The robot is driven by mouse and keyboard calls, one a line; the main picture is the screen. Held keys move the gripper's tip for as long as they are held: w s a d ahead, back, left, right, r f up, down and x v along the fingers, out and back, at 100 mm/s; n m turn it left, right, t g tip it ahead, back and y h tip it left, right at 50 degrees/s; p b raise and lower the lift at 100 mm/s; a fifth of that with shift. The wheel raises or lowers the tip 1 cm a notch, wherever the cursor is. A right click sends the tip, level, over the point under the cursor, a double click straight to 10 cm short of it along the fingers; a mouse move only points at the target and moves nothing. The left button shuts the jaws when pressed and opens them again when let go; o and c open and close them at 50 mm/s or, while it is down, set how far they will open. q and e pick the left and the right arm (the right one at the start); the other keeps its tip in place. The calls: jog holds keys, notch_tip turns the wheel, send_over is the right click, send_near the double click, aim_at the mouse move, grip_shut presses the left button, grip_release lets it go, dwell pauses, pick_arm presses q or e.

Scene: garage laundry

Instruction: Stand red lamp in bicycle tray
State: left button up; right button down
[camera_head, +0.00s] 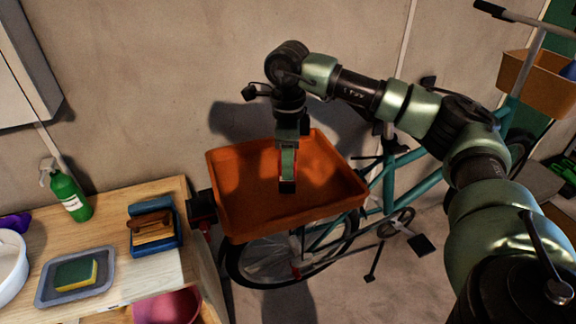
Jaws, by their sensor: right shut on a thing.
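The orange bicycle tray (235,215) sits over the rear wheel of the teal bicycle (400,165). My right gripper (287,180) reaches down from above into the middle of the tray. It is shut on the red lamp (297,162), of which only thin red edges show around the gripper finger. The rest of the lamp is hidden, so I cannot tell whether its base touches the tray floor. The lamp seems roughly upright. I see nothing else in the tray. My left gripper is out of view.
A wooden bench (115,225) at the left holds a green spray bottle (70,193), a blue holder with a brush (155,230), and a sponge (76,274) on a grey dish. A reddish bowl (168,306) is at its front. A wall stands behind the tray.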

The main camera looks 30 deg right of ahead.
jog(key=shift+f, duration=0.9)
jog(key=shift+f, duration=0.2)
jog(key=c, duration=0.9)
grip_release()
